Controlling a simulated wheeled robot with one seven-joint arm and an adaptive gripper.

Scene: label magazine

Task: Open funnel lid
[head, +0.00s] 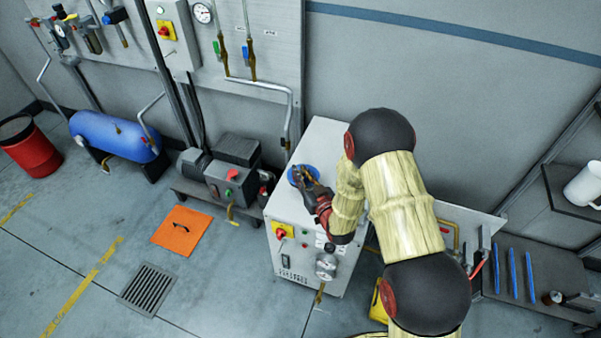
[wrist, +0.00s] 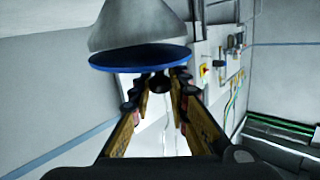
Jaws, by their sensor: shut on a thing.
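The round blue funnel lid (head: 294,177) sits at the top of the white cabinet (head: 284,258) in the head view. In the wrist view the lid (wrist: 140,60) is a thin blue disc across the wide end of a grey cone-shaped funnel (wrist: 140,25). A small dark knob (wrist: 159,84) stands out from the lid's face. My gripper (head: 307,178) is at the lid. In the wrist view its fingers (wrist: 158,80) are shut on the knob. The fingertips partly hide the knob, and I cannot tell whether the lid touches the funnel all round.
The cabinet front has a red-and-yellow switch (head: 284,231) and a gauge (head: 326,266). A pump unit (head: 231,176) stands left of it, and an orange floor panel (head: 182,230) lies nearby. A dark shelf (head: 541,278) is at right. My arm covers the cabinet's right side.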

